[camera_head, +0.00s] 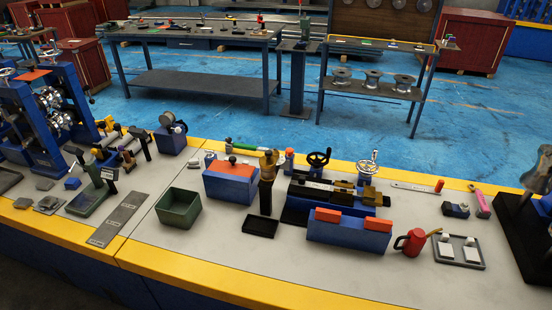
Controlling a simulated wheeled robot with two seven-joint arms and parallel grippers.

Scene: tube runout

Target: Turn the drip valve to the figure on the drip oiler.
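A brass-topped fitting (269,160) stands on a dark upright post (265,197) near the middle of the bench, and it may be the drip oiler. A shallow black tray (261,227) lies at the foot of the post. The valve and any figure on it are too small to make out. Neither of my grippers shows in the head view.
A blue block with orange pads (349,231) and a machine with handwheels (319,158) stand right of the post. A green bin (178,208) is at left. A red oil can (411,242) and a tray with white pieces (457,252) are at right.

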